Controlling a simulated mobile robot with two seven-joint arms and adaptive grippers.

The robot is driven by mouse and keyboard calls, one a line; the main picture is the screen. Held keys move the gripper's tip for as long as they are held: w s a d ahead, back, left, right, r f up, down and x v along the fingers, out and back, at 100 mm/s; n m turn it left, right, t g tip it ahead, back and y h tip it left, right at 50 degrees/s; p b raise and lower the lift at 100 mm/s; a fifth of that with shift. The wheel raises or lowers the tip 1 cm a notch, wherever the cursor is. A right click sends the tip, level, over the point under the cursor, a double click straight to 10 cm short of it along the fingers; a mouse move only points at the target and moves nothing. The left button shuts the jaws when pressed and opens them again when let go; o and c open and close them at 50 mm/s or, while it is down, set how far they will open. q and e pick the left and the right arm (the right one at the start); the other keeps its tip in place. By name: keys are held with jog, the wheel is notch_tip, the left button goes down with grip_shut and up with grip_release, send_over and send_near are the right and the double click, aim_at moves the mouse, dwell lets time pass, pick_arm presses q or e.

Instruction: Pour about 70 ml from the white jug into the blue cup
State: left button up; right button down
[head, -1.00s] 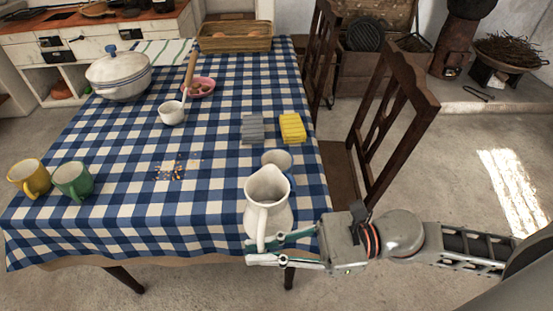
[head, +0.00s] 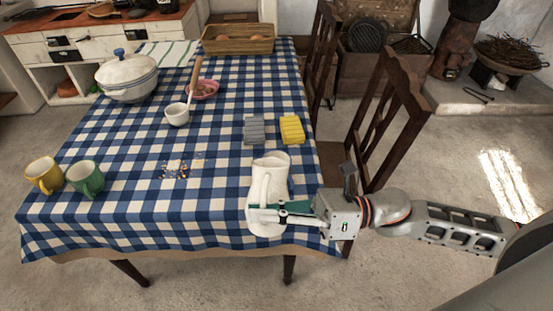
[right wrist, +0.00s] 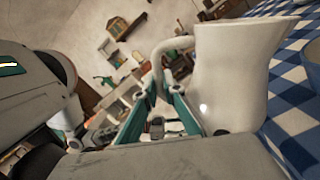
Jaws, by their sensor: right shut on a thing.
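My right gripper (head: 268,213) is shut on the jug's handle. In the right wrist view the fingers (right wrist: 160,112) close around the handle beside the white jug body (right wrist: 228,80). The blue cup (head: 291,186) is mostly hidden behind the jug, with only a blue sliver showing. Part of the cup (right wrist: 312,64) also shows at the right edge of the wrist view. No stream of liquid is visible. My left gripper is not in view.
A grey block (head: 254,130) and a yellow sponge (head: 292,130) lie beyond the jug. Yellow (head: 44,176) and green (head: 86,178) mugs stand at the left. Crumbs (head: 176,170) lie mid-table. A chair (head: 385,120) stands at the right.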

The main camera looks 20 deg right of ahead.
aim_at(266, 181)
jog(key=shift+w+d+r+m, duration=0.2)
jog(key=shift+w+r+m, duration=0.3)
jog(key=shift+m, duration=0.1)
jog(key=shift+w+d+r+m+t+p, duration=0.2)
jog(key=shift+w+r+m+t+p, duration=0.2)
jog(key=shift+m+p, duration=0.4)
jog(key=shift+w+d+r+m+p, duration=0.1)
jog(key=shift+w+r+m+p, duration=0.2)
jog(key=shift+r+m, duration=0.25)
jog(key=shift+w+d+r+m+t+p, duration=0.2)
jog(key=shift+w+r+m+p, duration=0.1)
jog(key=shift+r+m+p, duration=0.35)
jog(key=shift+w+d+r+m+t+p, duration=0.1)
jog(key=shift+w+r+m+t+p, duration=0.15)
jog(key=shift+r+m+p, duration=0.35)
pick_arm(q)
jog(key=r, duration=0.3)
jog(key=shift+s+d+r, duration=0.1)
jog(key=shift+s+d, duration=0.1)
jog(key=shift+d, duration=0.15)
pick_arm(e)
jog(key=shift+f, duration=0.1)
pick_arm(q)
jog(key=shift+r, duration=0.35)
pick_arm(e)
jog(key=shift+w+d+r+m, duration=0.1)
jog(key=shift+w+r+m, duration=0.15)
jog(key=shift+m, duration=0.15)
